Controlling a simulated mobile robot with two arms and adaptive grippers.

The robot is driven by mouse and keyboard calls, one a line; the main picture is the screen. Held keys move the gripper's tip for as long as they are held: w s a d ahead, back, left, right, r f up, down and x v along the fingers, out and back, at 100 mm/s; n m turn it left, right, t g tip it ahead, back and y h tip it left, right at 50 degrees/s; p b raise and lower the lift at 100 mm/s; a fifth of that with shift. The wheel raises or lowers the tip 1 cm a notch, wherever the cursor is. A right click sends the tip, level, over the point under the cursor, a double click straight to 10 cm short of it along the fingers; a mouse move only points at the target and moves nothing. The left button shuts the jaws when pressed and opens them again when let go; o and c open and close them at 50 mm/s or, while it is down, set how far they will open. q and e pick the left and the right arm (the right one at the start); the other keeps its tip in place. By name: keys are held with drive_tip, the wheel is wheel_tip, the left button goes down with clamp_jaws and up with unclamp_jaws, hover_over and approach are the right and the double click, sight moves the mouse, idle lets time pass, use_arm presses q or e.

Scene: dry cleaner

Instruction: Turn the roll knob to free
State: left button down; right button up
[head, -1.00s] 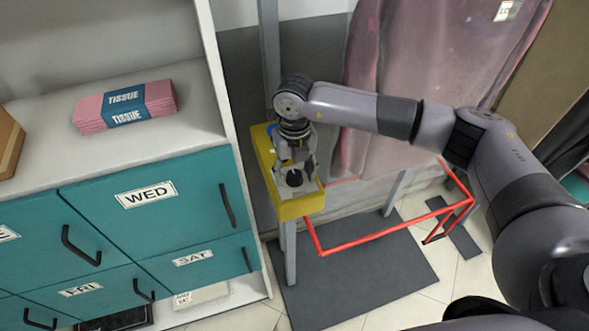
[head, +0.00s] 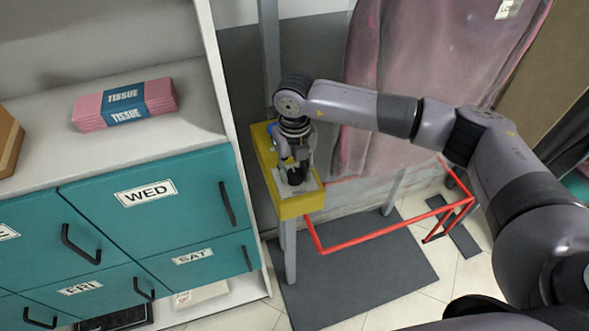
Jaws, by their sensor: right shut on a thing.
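The black roll knob (head: 295,178) stands on a light plate on top of the yellow control box (head: 304,208), which is fixed to a grey post. My right gripper (head: 294,167) reaches down over the box from above and is shut on the knob. The fingers partly hide the knob, and I cannot read its setting or any marks. A bit of blue shows on the box behind the gripper. My left gripper is not in view.
Teal drawers (head: 150,205) and a shelf with a pink tissue pack (head: 126,104) stand to the left. A red rail frame (head: 385,236) is at the right, above a dark floor mat (head: 362,275). A pinkish plastic-covered garment (head: 425,80) hangs behind my right arm.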

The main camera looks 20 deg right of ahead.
drive_tip(key=shift+f+n+b, duration=0.1)
drive_tip(key=shift+n+b, duration=0.2)
drive_tip(key=shift+b, duration=0.25)
drive_tip(key=n+b, duration=0.6)
drive_tip(key=b, duration=0.2)
drive_tip(key=shift+f+b, duration=0.1)
drive_tip(key=shift+b, duration=0.2)
drive_tip(key=shift+r+n+b, duration=0.25)
drive_tip(key=shift+n+b, duration=0.85)
drive_tip(key=shift+b, duration=0.1)
drive_tip(key=o, duration=1.2)
drive_tip(key=shift+c, duration=0.2)
